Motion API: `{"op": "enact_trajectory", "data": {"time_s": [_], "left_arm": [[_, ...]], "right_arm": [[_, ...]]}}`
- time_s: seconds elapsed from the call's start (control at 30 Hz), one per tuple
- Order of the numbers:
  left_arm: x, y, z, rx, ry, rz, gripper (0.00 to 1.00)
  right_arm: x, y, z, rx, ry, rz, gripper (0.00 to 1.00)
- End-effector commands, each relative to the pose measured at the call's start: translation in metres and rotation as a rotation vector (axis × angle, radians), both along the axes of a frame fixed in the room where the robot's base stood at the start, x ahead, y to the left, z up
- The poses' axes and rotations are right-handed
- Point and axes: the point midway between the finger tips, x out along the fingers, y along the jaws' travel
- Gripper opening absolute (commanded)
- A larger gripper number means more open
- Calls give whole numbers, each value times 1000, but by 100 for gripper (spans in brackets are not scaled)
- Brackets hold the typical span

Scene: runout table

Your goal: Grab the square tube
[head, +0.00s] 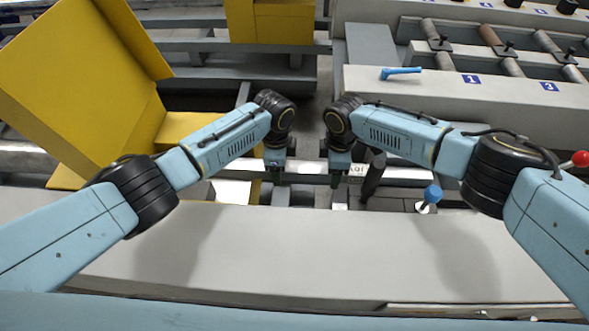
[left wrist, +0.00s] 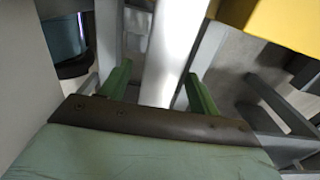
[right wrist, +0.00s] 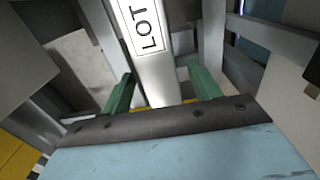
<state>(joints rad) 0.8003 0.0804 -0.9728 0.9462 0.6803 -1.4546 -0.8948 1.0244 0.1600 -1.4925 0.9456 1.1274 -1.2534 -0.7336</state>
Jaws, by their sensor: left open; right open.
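The square tube (head: 308,169) is a bright, pale metal bar lying crosswise beyond the near grey ledge. My left gripper (head: 274,178) and right gripper (head: 340,183) are over it, a short way apart. In the left wrist view the tube (left wrist: 174,50) runs between the open green fingers of the left gripper (left wrist: 160,84). In the right wrist view the tube (right wrist: 155,75), with a white LOT label (right wrist: 146,25), runs between the open fingers of the right gripper (right wrist: 162,86). Neither gripper is closed on it. The arms hide parts of the tube in the head view.
A yellow panel structure (head: 75,85) stands at the left. The grey ledge (head: 300,245) in front is clear. A blue knob (head: 432,193) stands right of my right gripper. A blue lever (head: 400,72) and rollers (head: 443,60) are at the back right.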

Motion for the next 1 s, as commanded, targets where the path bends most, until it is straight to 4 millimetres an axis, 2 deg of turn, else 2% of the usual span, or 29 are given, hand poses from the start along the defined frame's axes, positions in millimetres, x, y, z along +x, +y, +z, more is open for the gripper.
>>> {"op": "enact_trajectory", "data": {"time_s": [0.27, 0.73, 1.0], "left_arm": [[0, 0, -1, 0, 0, -1, 62], [0, 0, -1, 1, 0, 0, 2], [0, 0, -1, 1, 0, 0, 0]], "right_arm": [[0, 0, -1, 1, 0, 0, 62], [0, 0, 0, 1, 0, 0, 2], [0, 0, 0, 1, 0, -1, 0]]}}
